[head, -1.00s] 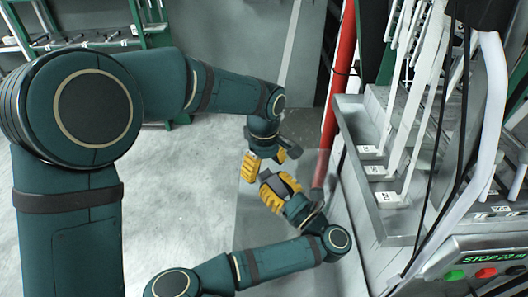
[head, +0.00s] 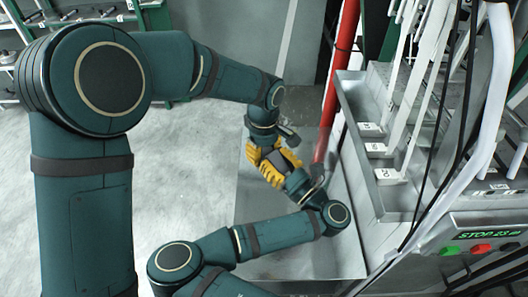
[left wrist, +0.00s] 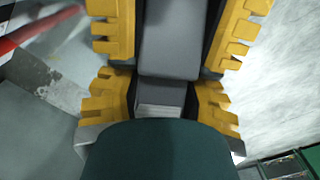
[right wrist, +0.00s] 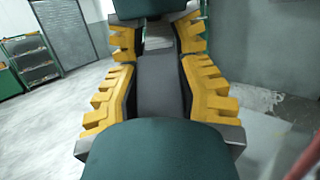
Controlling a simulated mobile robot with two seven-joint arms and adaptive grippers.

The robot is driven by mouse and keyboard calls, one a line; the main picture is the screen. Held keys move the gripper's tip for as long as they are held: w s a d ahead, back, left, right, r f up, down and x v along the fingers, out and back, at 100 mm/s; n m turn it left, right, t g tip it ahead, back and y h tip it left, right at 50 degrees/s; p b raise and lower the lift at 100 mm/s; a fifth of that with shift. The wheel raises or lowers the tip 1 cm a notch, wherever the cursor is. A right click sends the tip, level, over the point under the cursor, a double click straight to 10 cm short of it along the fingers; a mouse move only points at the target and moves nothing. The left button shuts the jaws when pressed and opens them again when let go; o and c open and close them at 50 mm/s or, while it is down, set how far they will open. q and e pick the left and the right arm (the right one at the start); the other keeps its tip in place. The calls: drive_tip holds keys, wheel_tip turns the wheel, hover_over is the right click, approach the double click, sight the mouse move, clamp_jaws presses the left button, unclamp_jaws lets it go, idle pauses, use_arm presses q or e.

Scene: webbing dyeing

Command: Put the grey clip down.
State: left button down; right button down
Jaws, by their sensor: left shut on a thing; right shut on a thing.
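My left gripper (head: 258,148) and my right gripper (head: 274,170), both with yellow fingers, meet nose to nose in the middle of the head view. A grey block, which I take as the grey clip (left wrist: 170,45), lies between the finger pairs in the left wrist view. It also shows between the fingers in the right wrist view (right wrist: 160,85). Both grippers are shut on it. The fingers hide much of it, and its exact ends cannot be told.
A grey machine trough (head: 362,165) with white levers stands to the right, beside a red pipe (head: 340,80). A control panel (head: 480,240) with coloured buttons is at lower right. Green shelving (head: 150,15) is at the back left. The floor left of the grippers is clear.

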use_arm(q)
drive_tip(key=shift+w+d+r, duration=0.1)
use_arm(e)
drive_tip(key=c, duration=0.6)
unclamp_jaws()
drive_tip(key=shift+a, duration=0.1)
